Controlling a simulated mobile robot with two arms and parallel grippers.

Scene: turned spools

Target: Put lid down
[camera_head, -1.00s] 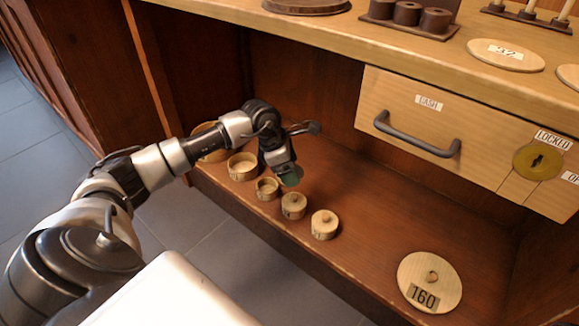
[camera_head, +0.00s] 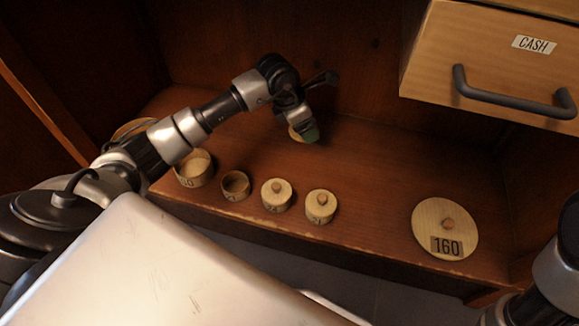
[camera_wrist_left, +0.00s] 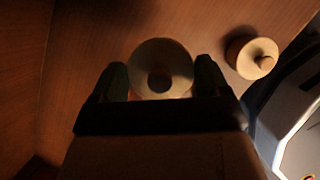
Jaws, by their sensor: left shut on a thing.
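My left gripper (camera_head: 306,127) is over the back part of the wooden shelf, behind the row of round boxes. It is shut on a pale round lid (camera_head: 295,133), which is partly hidden by the fingers in the head view. In the left wrist view the lid (camera_wrist_left: 146,55) shows face-on with its dark knob between the fingers (camera_wrist_left: 160,80). I cannot tell whether the lid touches the shelf. A small open round box (camera_head: 235,185) stands in the row, with no lid on it.
A big lid marked 160 (camera_head: 445,230) lies at right. The CASH drawer (camera_head: 490,65) overhangs the right. Shelf between gripper and big lid is clear.

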